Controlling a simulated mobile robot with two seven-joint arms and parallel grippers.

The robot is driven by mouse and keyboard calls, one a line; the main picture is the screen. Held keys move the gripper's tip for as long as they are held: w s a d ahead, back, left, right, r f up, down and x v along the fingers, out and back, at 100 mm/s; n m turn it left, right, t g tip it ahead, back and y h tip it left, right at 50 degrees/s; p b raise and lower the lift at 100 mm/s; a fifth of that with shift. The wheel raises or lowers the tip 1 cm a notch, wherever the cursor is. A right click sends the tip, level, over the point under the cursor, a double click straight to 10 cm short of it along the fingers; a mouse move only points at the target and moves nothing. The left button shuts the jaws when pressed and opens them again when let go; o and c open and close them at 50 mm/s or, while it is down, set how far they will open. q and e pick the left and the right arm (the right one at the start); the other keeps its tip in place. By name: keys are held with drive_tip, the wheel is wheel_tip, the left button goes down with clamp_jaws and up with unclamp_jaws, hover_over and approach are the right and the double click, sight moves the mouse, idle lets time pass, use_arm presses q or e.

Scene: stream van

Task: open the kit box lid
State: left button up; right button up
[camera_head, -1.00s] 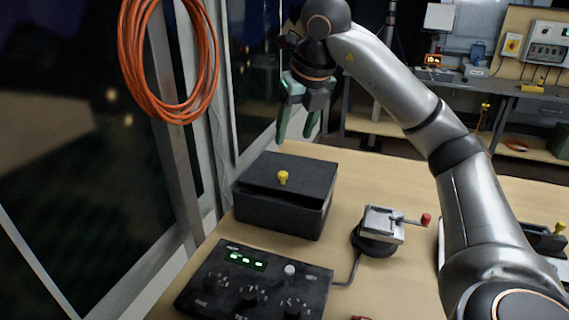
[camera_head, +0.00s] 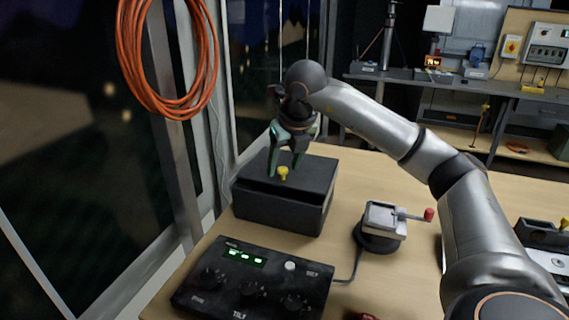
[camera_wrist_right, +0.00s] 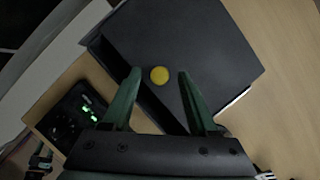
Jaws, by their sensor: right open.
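The kit box (camera_head: 277,214) is a black box on the wooden table, with its dark lid (camera_head: 314,173) lying on top. A yellow knob (camera_head: 283,173) stands up near the lid's front edge. My right gripper (camera_head: 285,170) is open just above the lid, its green fingers pointing down around or just behind the knob. In the right wrist view the knob (camera_wrist_right: 159,75) shows between the two spread fingers (camera_wrist_right: 158,78), apart from both.
A black control panel (camera_head: 250,280) with green digits lies in front of the box. A small vise (camera_head: 383,222) with a red-tipped handle stands to the right. An orange cable coil (camera_head: 170,60) hangs at the left by the window. Bare table lies right of the box.

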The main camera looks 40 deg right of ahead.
clamp_jaws()
idle(0.3)
idle(1.1)
